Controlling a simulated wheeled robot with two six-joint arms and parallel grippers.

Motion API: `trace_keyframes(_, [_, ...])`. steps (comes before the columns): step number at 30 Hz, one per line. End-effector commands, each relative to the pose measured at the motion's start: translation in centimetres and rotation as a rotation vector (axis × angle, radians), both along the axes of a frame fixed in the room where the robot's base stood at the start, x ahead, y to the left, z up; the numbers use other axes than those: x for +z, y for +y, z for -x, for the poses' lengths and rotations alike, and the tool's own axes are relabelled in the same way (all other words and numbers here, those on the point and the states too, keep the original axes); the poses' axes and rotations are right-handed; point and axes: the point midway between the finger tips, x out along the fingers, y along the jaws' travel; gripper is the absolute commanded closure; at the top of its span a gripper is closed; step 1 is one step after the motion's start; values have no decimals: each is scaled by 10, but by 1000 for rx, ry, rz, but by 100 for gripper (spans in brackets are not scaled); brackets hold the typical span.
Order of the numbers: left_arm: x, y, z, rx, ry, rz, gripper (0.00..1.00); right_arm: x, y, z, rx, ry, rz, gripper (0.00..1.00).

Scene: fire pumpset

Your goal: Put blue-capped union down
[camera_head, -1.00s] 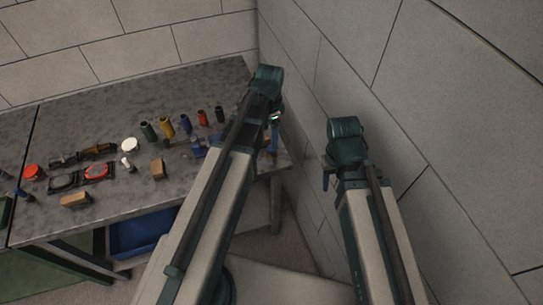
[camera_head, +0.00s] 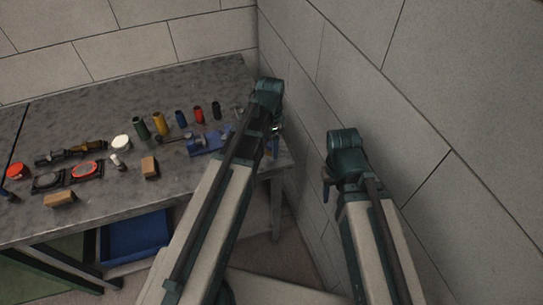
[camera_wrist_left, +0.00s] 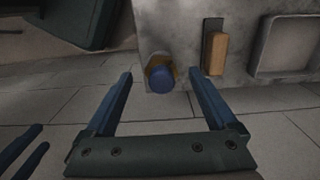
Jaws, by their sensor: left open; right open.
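The blue-capped union (camera_wrist_left: 160,78) shows in the left wrist view as a brownish fitting with a round blue cap. It is at the near edge of a grey surface (camera_wrist_left: 185,90). My left gripper (camera_wrist_left: 160,72) is open, with one blue finger on each side of the union and a visible gap to each. I cannot tell whether the union rests fully on the surface. In the head view my left gripper (camera_head: 273,142) is at the table's right end, where my arm hides the union. My right gripper (camera_head: 326,186) is open beside the wall, away from the table.
The grey table (camera_head: 95,205) holds a blue vise-like tool (camera_head: 205,143), several coloured cylinders, a white round lid (camera_head: 121,143) and wooden blocks (camera_head: 150,167). A blue bin (camera_head: 135,237) is underneath. The right wall (camera_head: 330,75) is close to both arms.

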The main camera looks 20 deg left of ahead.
Motion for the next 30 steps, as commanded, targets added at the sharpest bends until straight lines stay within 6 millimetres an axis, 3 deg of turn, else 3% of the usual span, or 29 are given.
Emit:
trace_keyframes(9, [-43,-2,-3,0,0,0,9,-43,0,0,0,0,0,50])
trace_keyframes(19, [-45,-2,-3,0,0,0,9,-45,0,0,0,0,0,50])
trace_keyframes(30, [-45,-2,-4,0,0,0,76,-45,0,0,0,0,0,50])
